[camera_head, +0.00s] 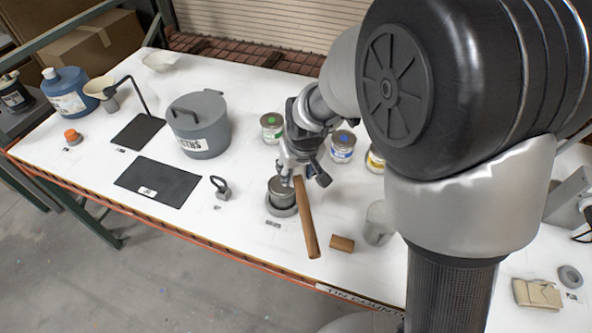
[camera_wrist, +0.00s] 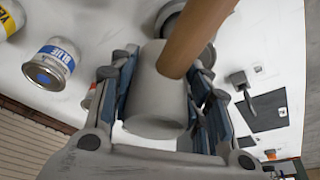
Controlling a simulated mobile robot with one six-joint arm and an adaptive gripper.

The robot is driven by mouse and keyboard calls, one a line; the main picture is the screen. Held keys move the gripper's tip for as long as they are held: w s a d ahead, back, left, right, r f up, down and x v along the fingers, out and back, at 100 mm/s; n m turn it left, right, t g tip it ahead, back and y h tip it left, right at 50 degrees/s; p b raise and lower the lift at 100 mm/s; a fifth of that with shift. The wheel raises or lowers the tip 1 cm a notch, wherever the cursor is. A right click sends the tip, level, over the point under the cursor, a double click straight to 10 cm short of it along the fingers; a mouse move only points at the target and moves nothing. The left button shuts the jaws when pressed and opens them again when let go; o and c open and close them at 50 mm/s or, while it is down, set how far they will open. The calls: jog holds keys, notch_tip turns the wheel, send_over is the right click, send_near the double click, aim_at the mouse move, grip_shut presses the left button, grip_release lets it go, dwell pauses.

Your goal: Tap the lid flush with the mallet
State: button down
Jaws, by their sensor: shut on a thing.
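My gripper (camera_head: 300,165) is shut on the mallet. In the wrist view its fingers (camera_wrist: 161,66) clasp the mallet's grey cylindrical head (camera_wrist: 158,88). The wooden handle (camera_wrist: 196,34) runs away from the head, and in the head view the handle (camera_head: 307,225) slants down toward the table's front edge. A small grey tin (camera_head: 282,190) stands in a round grey holder (camera_head: 281,210), just left of the handle and below my gripper. The gripper partly covers the tin's top, so I cannot tell how its lid sits or whether the mallet touches it.
Colorant cans, green (camera_head: 271,127), blue (camera_head: 343,146) and yellow (camera_head: 375,160), stand behind and right. A large grey pot (camera_head: 198,124), a dark mat (camera_head: 158,186) and a grey clamp-like item (camera_head: 222,188) lie left. A brown block (camera_head: 341,244) and grey cup (camera_head: 378,223) are front right.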

notch_tip(320, 180, up, 4)
jog(key=shift+p, duration=1.1)
jog(key=shift+f, duration=0.1)
